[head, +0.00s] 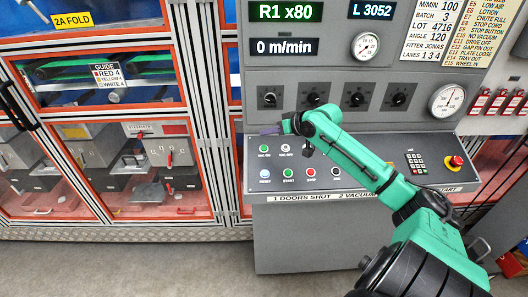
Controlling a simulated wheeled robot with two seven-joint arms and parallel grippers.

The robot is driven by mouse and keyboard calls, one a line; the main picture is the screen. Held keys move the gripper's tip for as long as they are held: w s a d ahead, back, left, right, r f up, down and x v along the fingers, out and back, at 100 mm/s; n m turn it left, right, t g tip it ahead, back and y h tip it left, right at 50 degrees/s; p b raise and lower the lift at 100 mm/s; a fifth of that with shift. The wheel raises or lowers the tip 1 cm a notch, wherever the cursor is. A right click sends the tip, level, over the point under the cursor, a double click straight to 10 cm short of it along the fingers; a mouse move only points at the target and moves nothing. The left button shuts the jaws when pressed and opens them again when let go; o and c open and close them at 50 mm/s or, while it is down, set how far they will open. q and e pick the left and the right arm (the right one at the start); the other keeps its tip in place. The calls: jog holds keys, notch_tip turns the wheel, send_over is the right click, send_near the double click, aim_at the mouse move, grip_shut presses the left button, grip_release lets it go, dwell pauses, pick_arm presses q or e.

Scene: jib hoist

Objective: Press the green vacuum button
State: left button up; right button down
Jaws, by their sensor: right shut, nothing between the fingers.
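A sloped grey control panel carries two rows of small buttons. A green button (264,149) is at the left of the upper row, with a white button (285,148) to its right. A second green button (288,173) is in the lower row, between a blue and a red one. The small labels are hard to read; I cannot tell for sure which green one is vacuum. My right gripper (270,130) is shut and empty, at the panel's upper left, just above the upper green button in the picture. I cannot tell its exact height. My left gripper is not in view.
My right arm crosses the panel from the lower right. A keypad (416,163) and a red emergency stop (456,162) sit at the panel's right. Dark knobs (314,99) and gauges are on the wall above. Orange-framed glazed doors (115,130) stand at left. The floor in front is clear.

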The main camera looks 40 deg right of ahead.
aim_at(261, 147)
jog(key=f+b, duration=0.2)
jog(key=f, duration=0.1)
jog(key=w+f+b, duration=0.1)
jog(key=b, duration=0.1)
jog(key=shift+w+d+f, duration=0.1)
jog(key=shift+d+f, duration=0.1)
jog(key=shift+d, duration=0.2)
jog(key=shift+w+d+f, duration=0.15)
jog(key=shift+f, duration=0.15)
jog(key=shift+w+d+f, duration=0.15)
jog(key=shift+w+f, duration=0.05)
jog(key=shift+f, duration=0.25)
jog(key=shift+w+d+f, duration=0.15)
jog(key=shift+f, duration=0.25)
jog(key=shift+f, duration=0.15)
dwell(0.5)
jog(key=shift+w+f, duration=0.15)
jog(key=shift+f, duration=0.1)
jog(key=shift+w+d+f, duration=0.1)
jog(key=shift+d+f, duration=0.05)
jog(key=shift+f, duration=0.35)
dwell(0.8)
